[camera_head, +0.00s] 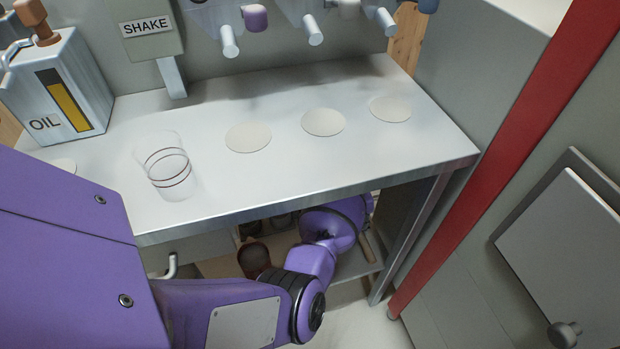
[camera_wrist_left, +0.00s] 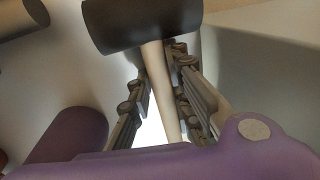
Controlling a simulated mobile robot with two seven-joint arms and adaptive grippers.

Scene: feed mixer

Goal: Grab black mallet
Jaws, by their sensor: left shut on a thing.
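The black mallet has a dark cylindrical head (camera_wrist_left: 142,22) and a pale wooden handle (camera_wrist_left: 155,70), both in the left wrist view. My left gripper (camera_wrist_left: 163,112) is shut on the handle below the head, with one finger on each side. In the head view my purple left arm reaches under the metal counter, and its gripper is hidden there. The black mallet cannot be made out in the head view. My right gripper is in neither view.
The metal counter (camera_head: 220,195) hangs over my left arm. A clear cup (camera_head: 165,168) and an oil can (camera_head: 60,90) stand on it. Under it is a shelf with a dark reddish round object (camera_head: 254,259). A red post (camera_head: 500,150) rises at right.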

